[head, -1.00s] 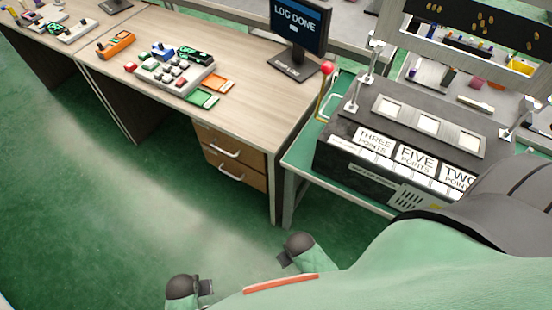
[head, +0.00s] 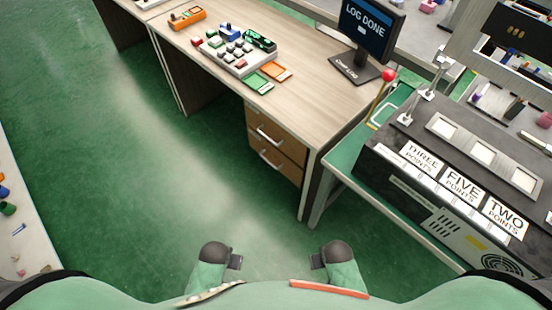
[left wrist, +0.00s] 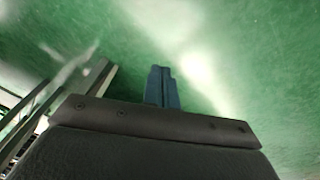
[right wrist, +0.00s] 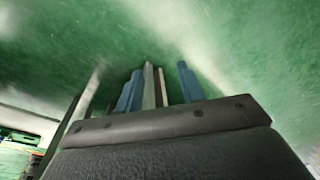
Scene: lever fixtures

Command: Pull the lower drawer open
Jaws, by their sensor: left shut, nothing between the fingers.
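The lower drawer (head: 286,168) is the bottom wooden front under the desk's right end, with a pale bar handle (head: 271,161). It looks shut, directly below the upper drawer (head: 280,139), which also looks shut. My left gripper (head: 237,262) is low in front of my body, away from the drawers; in the left wrist view its blue fingers (left wrist: 162,87) are together and empty. My right gripper (head: 319,262) is beside it, also away from the drawers. In the right wrist view its blue fingers (right wrist: 158,86) are apart, with pale bars visible between them that I cannot identify.
The wooden desk (head: 310,92) carries a button box (head: 236,56) and a monitor (head: 368,32). A green-framed table (head: 343,165) with a dark score machine (head: 420,190) stands to the right. Green floor (head: 150,170) is clear before the drawers. A pale surface (head: 25,225) lies at far left.

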